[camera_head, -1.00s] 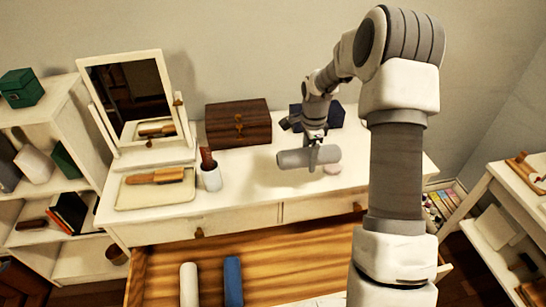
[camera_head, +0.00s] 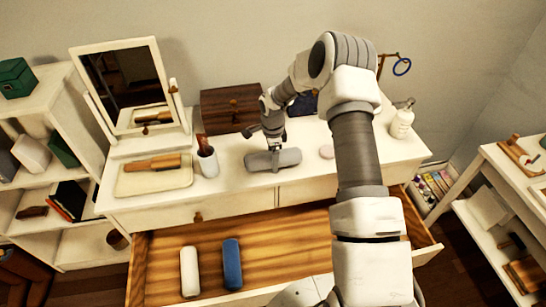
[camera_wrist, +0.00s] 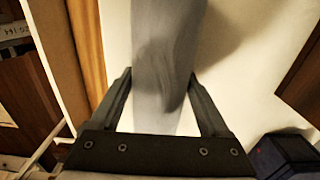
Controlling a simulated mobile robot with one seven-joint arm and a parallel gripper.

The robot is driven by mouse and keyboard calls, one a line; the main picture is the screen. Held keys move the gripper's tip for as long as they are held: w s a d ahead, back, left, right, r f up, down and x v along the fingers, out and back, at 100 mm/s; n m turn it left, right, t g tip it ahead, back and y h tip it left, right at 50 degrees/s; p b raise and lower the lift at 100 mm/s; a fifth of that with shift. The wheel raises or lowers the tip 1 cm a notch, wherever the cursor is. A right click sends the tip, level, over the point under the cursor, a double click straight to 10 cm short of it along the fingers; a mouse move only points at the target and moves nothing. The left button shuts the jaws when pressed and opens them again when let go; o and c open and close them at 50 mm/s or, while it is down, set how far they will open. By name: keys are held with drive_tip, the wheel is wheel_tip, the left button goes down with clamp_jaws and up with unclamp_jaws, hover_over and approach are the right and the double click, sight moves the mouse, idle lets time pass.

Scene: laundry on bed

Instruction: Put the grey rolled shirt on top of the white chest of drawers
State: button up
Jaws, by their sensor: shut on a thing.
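The grey rolled shirt (camera_head: 290,158) is a smooth grey roll lying level at the top surface of the white chest of drawers (camera_head: 225,196), near its front edge. Whether it rests on the top or hangs just above it, I cannot tell for sure. My gripper (camera_head: 272,157) is over the roll from above and shut on it. In the wrist view the grey roll (camera_wrist: 160,50) runs between the two fingers of my gripper (camera_wrist: 160,85), with the white top behind it.
Left of the roll stand a white cup (camera_head: 208,163) with a brush and a tray (camera_head: 135,185) under a mirror. Behind are a brown box (camera_head: 222,107) and a dark blue box (camera_head: 303,104). A pump bottle (camera_head: 402,121) stands right. The open drawer below holds a white roll (camera_head: 190,271) and a blue roll (camera_head: 232,264).

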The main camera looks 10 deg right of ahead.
drive_tip(key=shift+f, duration=0.15)
drive_tip(key=o, duration=1.4)
